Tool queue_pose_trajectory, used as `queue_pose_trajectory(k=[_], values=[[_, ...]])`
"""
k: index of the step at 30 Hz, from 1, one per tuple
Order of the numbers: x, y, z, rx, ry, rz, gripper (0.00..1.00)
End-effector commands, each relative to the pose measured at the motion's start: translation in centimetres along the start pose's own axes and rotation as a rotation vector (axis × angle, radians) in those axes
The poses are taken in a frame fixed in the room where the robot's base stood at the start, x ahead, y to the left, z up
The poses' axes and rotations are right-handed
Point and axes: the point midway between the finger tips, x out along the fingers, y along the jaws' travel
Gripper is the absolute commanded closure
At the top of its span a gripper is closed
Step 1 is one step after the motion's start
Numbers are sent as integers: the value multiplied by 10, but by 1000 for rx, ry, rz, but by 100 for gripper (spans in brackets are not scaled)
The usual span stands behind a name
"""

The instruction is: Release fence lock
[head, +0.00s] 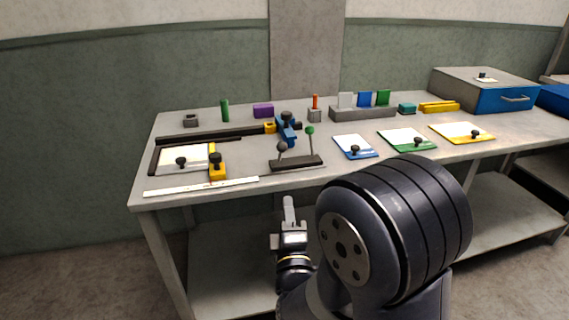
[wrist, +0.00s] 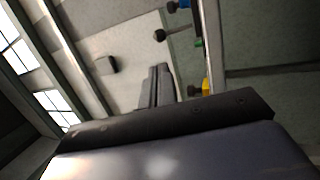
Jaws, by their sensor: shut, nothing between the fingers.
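A dark fence rail (head: 210,136) lies along the left part of the bench, with a yellow block and a blue clamp-like piece (head: 286,131) with a black knob at its right end. In front is a dark base (head: 297,163) with two upright levers, one grey-balled (head: 282,147) and one green-balled (head: 310,131). I cannot tell which part is the fence lock. My gripper (head: 289,205) is shut and empty, in front of and below the bench's front edge, apart from everything. Its fingers also show in the wrist view (wrist: 158,85).
A white plate with a black knob (head: 181,162) and a yellow knobbed block (head: 217,168) stand at left, behind a white ruler (head: 200,187). Blue (head: 354,147), green (head: 407,140) and yellow (head: 462,133) knobbed plates lie right. A drawer box (head: 485,90) stands far right.

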Motion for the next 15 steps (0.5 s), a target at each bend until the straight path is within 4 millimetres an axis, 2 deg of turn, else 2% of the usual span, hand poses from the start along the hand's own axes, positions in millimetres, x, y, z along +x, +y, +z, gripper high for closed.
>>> queue_pose_trajectory(k=[10,15], values=[[4,1,0,2,0,-1,100],[27,2,1,3,-3,2,100]])
